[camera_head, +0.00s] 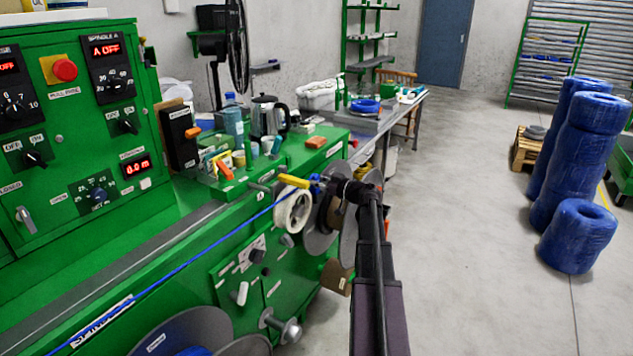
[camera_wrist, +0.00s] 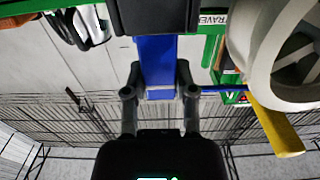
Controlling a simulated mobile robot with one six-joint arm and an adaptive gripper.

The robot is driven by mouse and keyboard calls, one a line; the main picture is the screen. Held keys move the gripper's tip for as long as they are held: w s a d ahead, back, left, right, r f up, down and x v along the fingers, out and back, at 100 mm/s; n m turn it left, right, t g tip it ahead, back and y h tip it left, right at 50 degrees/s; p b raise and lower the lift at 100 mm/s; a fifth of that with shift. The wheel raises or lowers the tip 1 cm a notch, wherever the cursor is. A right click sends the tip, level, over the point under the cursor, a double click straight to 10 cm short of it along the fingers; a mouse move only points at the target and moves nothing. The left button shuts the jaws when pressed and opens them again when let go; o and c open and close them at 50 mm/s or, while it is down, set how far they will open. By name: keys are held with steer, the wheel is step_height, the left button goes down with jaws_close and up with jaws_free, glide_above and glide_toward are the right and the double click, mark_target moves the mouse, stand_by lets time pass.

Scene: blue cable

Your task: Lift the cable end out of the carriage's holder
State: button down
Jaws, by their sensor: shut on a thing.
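The thin blue cable (camera_head: 215,242) runs taut from the lower left up to my gripper (camera_head: 322,184) beside the white pulley wheel (camera_head: 290,212). In the wrist view my gripper (camera_wrist: 160,88) has its two dark fingers on either side of a blue block-like piece (camera_wrist: 156,62), closed on the cable's end. A short stretch of cable (camera_wrist: 213,87) leaves the right finger towards the pulley (camera_wrist: 290,50). A yellow bar (camera_head: 293,181) is close to the gripper. The carriage's holder is not clearly distinguishable, so I cannot tell if the cable end still touches it.
The green machine (camera_head: 70,130) with its control panel fills the left. Grey reel discs (camera_head: 318,235) stand close under my gripper. Bottles, a kettle (camera_head: 268,116) and tools crowd the machine top. Blue wrapped rolls (camera_head: 577,235) stand at the right. The floor between is clear.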

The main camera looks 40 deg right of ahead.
mark_target(316, 175)
steer(key=shift+r+p, duration=0.4)
steer(key=shift+r, duration=0.05)
steer(key=shift+r+p, duration=2.4)
